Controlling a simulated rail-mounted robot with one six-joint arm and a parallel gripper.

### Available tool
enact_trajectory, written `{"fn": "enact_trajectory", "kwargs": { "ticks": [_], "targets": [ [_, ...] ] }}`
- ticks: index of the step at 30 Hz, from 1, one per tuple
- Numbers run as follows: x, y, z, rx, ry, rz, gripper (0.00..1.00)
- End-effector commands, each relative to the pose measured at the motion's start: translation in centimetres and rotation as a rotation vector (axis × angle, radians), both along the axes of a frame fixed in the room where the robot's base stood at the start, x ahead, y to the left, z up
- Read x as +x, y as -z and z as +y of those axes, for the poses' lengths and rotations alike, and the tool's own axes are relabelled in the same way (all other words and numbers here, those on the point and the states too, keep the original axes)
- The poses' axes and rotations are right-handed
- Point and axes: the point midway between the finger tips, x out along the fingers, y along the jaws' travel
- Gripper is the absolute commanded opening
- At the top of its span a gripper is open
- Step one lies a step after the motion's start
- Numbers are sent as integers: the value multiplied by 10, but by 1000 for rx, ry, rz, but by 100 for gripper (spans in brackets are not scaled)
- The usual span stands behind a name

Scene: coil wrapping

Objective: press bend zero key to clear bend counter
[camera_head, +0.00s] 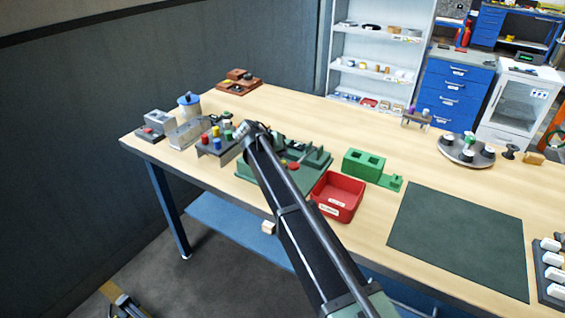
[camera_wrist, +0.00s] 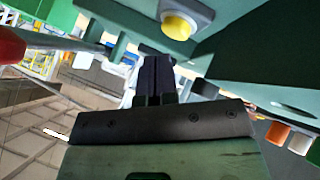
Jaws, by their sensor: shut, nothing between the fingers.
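The green coil-winding machine (camera_head: 262,183) stands on the wooden bench, partly hidden behind my arm in the head view. In the wrist view, a round yellow button (camera_wrist: 178,25) in a pale square mount sits on a green surface (camera_wrist: 240,45). No label on it can be read, so I cannot tell whether it is the bend zero key. My gripper (camera_wrist: 155,62) is shut and empty, its dark fingertips just below and left of the button in the picture. I cannot see contact. In the head view the fingertips are hidden by the arm.
A red rounded knob (camera_wrist: 10,45) is at the wrist view's left edge. On the bench are a red bin (camera_head: 338,197), a green block (camera_head: 363,165), a dark mat (camera_head: 460,238) and a rack with coloured pegs (camera_head: 215,147) close to my arm's end. The far bench middle is clear.

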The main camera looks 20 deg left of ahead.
Motion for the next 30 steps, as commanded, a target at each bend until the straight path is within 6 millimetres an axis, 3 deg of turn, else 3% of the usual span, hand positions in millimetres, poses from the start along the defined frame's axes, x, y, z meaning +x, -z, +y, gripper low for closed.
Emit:
{"fn": "enact_trajectory", "kwargs": {
  "ticks": [30],
  "targets": [
    [0, 9, 0, -1, 0, 1, 0]
  ]
}}
